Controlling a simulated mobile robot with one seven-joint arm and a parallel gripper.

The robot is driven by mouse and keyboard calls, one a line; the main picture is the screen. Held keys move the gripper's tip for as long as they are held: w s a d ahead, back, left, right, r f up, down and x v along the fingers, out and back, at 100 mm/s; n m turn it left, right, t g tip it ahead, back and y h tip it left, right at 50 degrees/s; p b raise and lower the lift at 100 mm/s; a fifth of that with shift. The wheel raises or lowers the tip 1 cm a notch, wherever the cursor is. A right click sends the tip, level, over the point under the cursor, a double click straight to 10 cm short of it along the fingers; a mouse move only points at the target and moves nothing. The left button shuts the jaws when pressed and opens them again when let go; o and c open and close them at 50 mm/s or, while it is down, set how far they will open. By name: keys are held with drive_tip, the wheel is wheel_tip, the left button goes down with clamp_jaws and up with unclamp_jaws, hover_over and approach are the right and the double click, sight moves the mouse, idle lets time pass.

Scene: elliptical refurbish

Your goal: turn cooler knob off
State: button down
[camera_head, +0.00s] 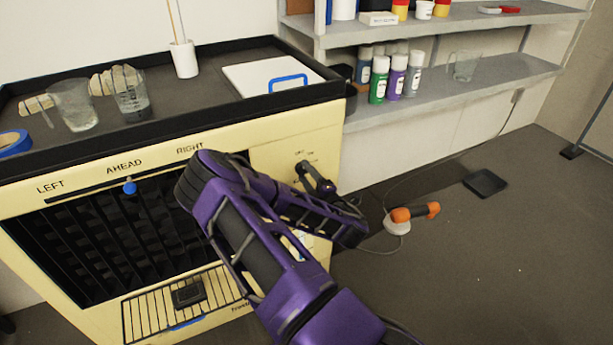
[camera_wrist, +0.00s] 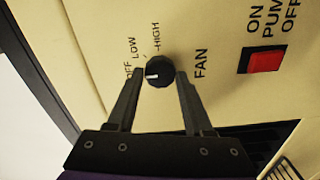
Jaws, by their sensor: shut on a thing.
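The cooler (camera_head: 271,158) is a cream unit with a dark top and a black louvred front. Its black fan knob (camera_wrist: 159,72) sits on the panel between the fingers of my gripper (camera_wrist: 160,75), one finger on each side. The white mark on the knob points left in the wrist view, toward the side of the OFF label (camera_wrist: 128,70), which a finger partly covers. The LOW and HIGH labels lie above it. In the head view, my gripper (camera_head: 313,177) reaches the panel's right part, and my purple arm hides some of the front.
A red pump switch (camera_wrist: 265,62) is right of the knob in the wrist view. Glass beakers (camera_head: 72,104) and a white board (camera_head: 262,74) are on the cooler's top. Bottles (camera_head: 379,80) stand on the shelf at right. An orange-handled tool (camera_head: 414,212) lies on the floor.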

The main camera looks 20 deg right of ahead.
idle(0.4)
drive_tip(key=shift+c, duration=1.5)
unclamp_jaws()
drive_tip(key=s, duration=0.7)
drive_tip(key=shift+s, duration=0.25)
drive_tip(key=shift+d, duration=0.1)
